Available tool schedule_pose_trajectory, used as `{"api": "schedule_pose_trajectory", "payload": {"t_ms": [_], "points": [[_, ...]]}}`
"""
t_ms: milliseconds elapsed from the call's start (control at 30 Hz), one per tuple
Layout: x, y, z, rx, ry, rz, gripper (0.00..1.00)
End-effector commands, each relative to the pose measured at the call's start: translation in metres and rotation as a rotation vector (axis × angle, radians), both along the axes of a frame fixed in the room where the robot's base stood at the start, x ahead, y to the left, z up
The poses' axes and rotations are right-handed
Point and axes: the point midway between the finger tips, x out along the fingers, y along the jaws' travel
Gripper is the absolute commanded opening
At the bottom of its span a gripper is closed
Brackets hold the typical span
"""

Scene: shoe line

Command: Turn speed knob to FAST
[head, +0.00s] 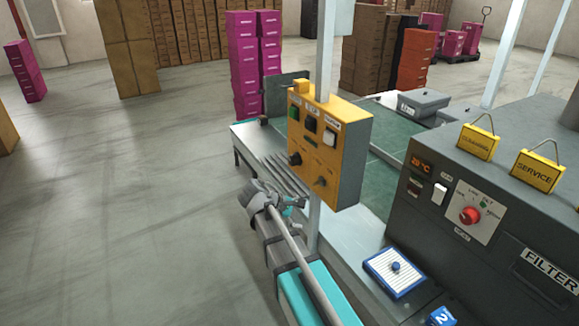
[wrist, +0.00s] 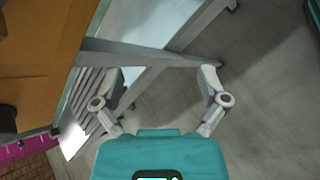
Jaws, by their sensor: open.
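A yellow control box (head: 327,140) hangs on a pale post in the head view. Its face has a green button, a black switch, a white switch and two dark knobs, one at lower left (head: 294,159) and one at lower right (head: 320,182). Its small labels are unreadable, so I cannot tell which knob is for speed. My gripper (head: 275,203) is below and left of the box, apart from it. In the wrist view my gripper (wrist: 161,78) is open and empty, and the box (wrist: 40,45) fills the upper left. A dark part shows at the left edge there.
A grey machine (head: 400,235) with a red knob (head: 470,214) stands at right. The metal frame and slanted bars (head: 285,172) are close behind my gripper. Open floor lies at left.

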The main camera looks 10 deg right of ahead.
Motion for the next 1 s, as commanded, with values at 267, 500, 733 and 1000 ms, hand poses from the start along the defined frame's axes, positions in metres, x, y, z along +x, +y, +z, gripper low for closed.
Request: {"api": "schedule_pose_trajectory", "payload": {"t_ms": [267, 500, 733, 1000], "points": [[0.064, 0.056, 0.044, -0.434, 0.181, 0.265, 0.93], [0.091, 0.104, 0.081, -0.724, 0.312, 0.366, 0.93], [0.097, 0.123, 0.095, -0.83, 0.361, 0.385, 0.93], [0.097, 0.122, 0.096, -0.834, 0.363, 0.385, 0.93]]}}
